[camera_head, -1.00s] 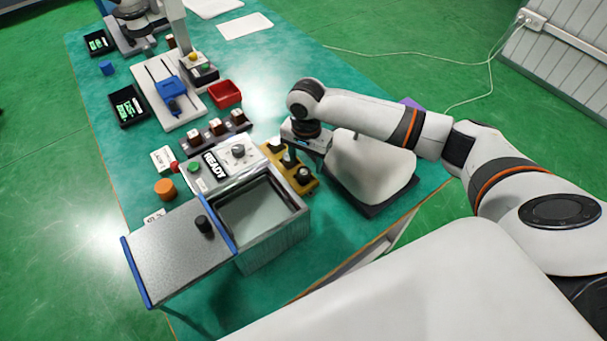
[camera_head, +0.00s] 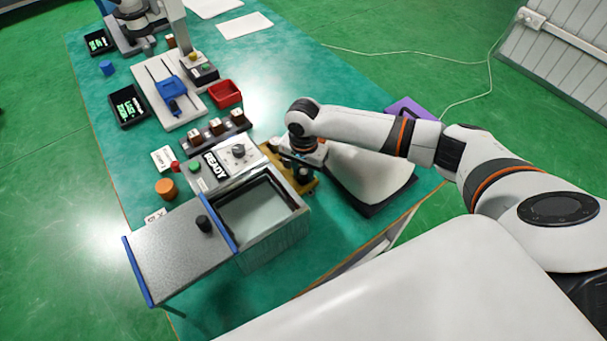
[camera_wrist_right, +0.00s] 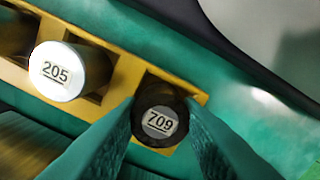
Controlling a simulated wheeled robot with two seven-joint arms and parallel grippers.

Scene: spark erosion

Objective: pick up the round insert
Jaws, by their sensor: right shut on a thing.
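In the right wrist view, my right gripper (camera_wrist_right: 160,128) is shut on a dark round insert (camera_wrist_right: 160,122) with a white label reading 709. The insert stands at the end of a yellow rack (camera_wrist_right: 118,78); I cannot tell whether it is lifted at all. A second, white-topped piece (camera_wrist_right: 58,72) labelled 205 stands in the neighbouring slot. In the head view, my right gripper (camera_head: 301,163) is over the yellow rack (camera_head: 308,187) and hides much of it. My left gripper is not in view.
An open grey tank (camera_head: 262,250) with a READY panel stands beside the rack. A pale, dark-based block (camera_head: 375,175) is close on the right, under my arm. A dark holder (camera_head: 236,121) with several small pieces and a red bin (camera_head: 225,93) lie further back.

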